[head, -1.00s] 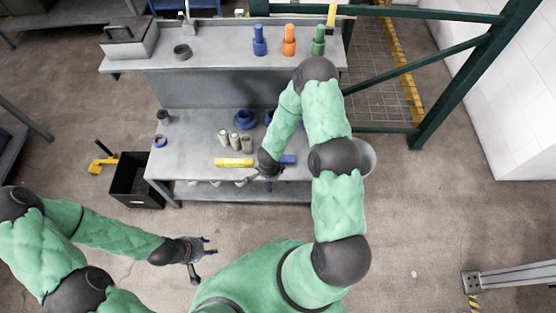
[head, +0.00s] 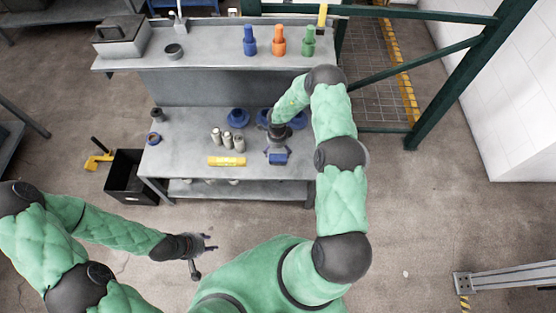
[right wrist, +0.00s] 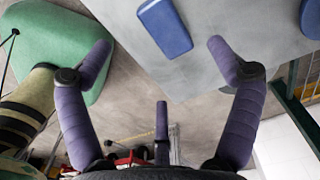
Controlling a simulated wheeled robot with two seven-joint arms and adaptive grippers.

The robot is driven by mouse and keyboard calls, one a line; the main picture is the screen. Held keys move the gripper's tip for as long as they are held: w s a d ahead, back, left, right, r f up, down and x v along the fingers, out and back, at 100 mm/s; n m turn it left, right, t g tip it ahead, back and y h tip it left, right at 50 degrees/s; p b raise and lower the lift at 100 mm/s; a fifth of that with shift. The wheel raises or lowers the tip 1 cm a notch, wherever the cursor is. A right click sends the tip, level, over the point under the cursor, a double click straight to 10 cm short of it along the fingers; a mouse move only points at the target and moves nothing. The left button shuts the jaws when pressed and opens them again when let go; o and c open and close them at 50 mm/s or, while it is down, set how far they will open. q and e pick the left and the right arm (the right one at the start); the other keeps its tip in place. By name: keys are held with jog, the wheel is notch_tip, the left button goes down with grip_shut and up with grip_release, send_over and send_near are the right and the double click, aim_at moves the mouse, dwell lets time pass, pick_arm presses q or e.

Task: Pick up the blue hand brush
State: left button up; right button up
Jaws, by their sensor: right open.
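A blue block-like thing, which looks like the blue hand brush (head: 278,159), lies on the lower grey bench top near its front edge. My right gripper (head: 278,150) is over the bench at this blue thing, and its wrist hides the surface behind. In the right wrist view the blue hand brush (right wrist: 166,27) lies flat on the grey surface, beyond and between the spread fingers of my right gripper (right wrist: 160,48). These fingers are open and empty, and contact is not visible. My left gripper (head: 208,243) hangs over the floor in front of the bench, fingers apart and empty.
A yellow bar (head: 227,161) and several grey cylinders (head: 227,139) are left of the brush on the bench (head: 180,150). Blue round parts (head: 238,118) stand behind. Blue, orange (head: 279,41) and green pieces stand on the upper shelf. A black crate (head: 125,178) is left.

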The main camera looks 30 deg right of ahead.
aim_at(278, 159)
notch_tip(278, 159, down, 4)
jog(key=shift+f+b, duration=0.2)
jog(key=shift+b, duration=0.5)
notch_tip(278, 159, down, 5)
jog(key=b, duration=0.2)
jog(key=shift+d+r+b, duration=0.1)
jog(key=shift+r+b, duration=0.1)
jog(key=shift+b, duration=0.1)
jog(key=shift+f, duration=0.2)
jog(key=shift+f, duration=0.25)
jog(key=c, duration=1.3)
